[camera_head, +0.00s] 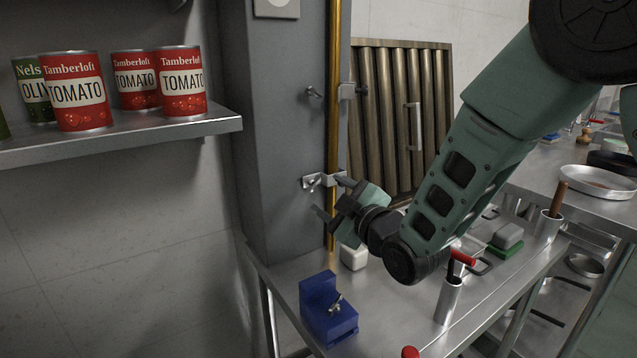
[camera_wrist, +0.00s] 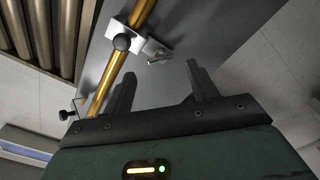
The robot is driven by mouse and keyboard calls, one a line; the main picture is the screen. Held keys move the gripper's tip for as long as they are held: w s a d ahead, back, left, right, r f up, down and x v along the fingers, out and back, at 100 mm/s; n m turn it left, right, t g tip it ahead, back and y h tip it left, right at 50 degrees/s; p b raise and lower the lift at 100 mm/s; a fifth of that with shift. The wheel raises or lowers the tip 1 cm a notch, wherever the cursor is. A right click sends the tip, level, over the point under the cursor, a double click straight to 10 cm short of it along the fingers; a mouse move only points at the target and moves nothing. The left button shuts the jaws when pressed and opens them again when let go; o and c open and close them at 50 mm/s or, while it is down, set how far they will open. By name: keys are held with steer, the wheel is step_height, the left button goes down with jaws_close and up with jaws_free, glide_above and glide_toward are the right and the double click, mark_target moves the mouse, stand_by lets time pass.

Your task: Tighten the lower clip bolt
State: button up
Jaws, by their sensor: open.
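A brass-coloured pipe (camera_head: 333,100) runs down a grey column. The lower clip (camera_head: 328,179) holds it, with a small wing-shaped bolt (camera_head: 313,184) on its left side. My gripper (camera_head: 331,197) is open and empty, just in front of and slightly below this clip. In the wrist view the nearer clip (camera_wrist: 142,40) appears to be the lower one. Its metal bolt (camera_wrist: 158,58) shows beyond and between my fingertips (camera_wrist: 161,74), with no visible contact. A black knob (camera_wrist: 121,42) is also on that clip. How tight the bolt is cannot be told.
An upper clip (camera_head: 346,91) holds the pipe higher up. A steel shelf (camera_head: 170,128) with several cans is at left. On the steel counter (camera_head: 390,318) below stand a blue block (camera_head: 325,325), a white block (camera_head: 354,257) and a metal cup (camera_head: 447,302). A ribbed panel (camera_head: 388,110) stands behind my arm.

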mark_target(316, 186)
steer(key=shift+p+x, duration=0.3)
steer(key=shift+x, duration=2.3)
steer(key=c, duration=1)
